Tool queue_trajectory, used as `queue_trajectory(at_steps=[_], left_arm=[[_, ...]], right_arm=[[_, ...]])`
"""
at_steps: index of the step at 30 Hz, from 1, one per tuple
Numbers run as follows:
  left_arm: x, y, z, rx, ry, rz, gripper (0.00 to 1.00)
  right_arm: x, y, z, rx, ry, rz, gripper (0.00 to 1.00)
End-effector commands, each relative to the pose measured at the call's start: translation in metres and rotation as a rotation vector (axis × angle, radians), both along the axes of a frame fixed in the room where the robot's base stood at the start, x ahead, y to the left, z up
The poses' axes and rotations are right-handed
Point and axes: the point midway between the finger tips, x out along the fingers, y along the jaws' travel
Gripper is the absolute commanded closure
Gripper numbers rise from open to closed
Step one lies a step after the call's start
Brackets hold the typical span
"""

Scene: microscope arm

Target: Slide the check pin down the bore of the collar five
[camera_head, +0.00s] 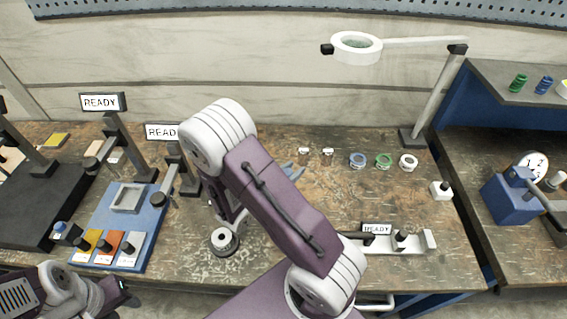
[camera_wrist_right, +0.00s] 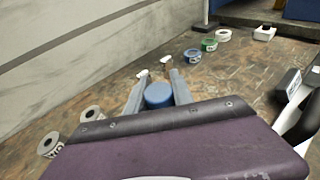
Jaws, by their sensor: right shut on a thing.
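My right gripper (camera_wrist_right: 157,92) is shut on a blue round-topped piece (camera_wrist_right: 158,95), which I take to be the check pin. In the head view, only its fingertips (camera_head: 292,171) show past my purple arm, above the table. Blue (camera_head: 357,160), green (camera_head: 383,161) and white (camera_head: 408,162) ring-shaped collars stand in a row ahead of it. Two grey collars (camera_wrist_right: 50,145) (camera_wrist_right: 93,113) show at the lower left in the wrist view. Their number marks are too small to read, so I cannot tell which is five. My left gripper (camera_head: 126,296) is at the lower left, its jaws unclear.
Two small white pieces (camera_head: 303,151) (camera_head: 328,152) lie near the wall. A blue tray board (camera_head: 150,215) is at the left. A dark base with a pale ring (camera_head: 224,241) stands at the front. A lamp post (camera_head: 432,100) and a READY fixture (camera_head: 385,240) are at the right.

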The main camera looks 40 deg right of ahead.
Motion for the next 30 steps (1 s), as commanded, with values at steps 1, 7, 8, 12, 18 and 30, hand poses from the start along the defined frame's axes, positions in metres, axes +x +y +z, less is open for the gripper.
queue_trajectory(at_steps=[1, 7, 8, 12, 18, 30], left_arm=[[0.000, 0.000, 0.008, 0.000, 0.000, 0.000, 0.64], [0.000, 0.000, 0.061, 0.000, 0.000, 0.000, 0.64], [0.000, 0.000, 0.067, 0.000, 0.000, 0.000, 0.64], [0.000, 0.000, 0.089, 0.000, 0.000, 0.000, 0.64], [0.000, 0.000, 0.105, 0.000, 0.000, 0.000, 0.64], [0.000, 0.000, 0.108, 0.000, 0.000, 0.000, 0.64]], right_arm=[[-0.012, 0.001, 0.012, -0.002, 0.003, 0.003, 1.00], [-0.031, 0.001, 0.031, -0.003, 0.007, 0.001, 1.00], [-0.034, 0.001, 0.032, -0.003, 0.007, 0.001, 1.00], [-0.045, 0.002, 0.036, -0.002, 0.005, 0.003, 1.00], [-0.058, 0.002, 0.039, -0.001, 0.001, 0.002, 1.00], [-0.062, 0.002, 0.037, -0.002, -0.001, 0.010, 1.00]])
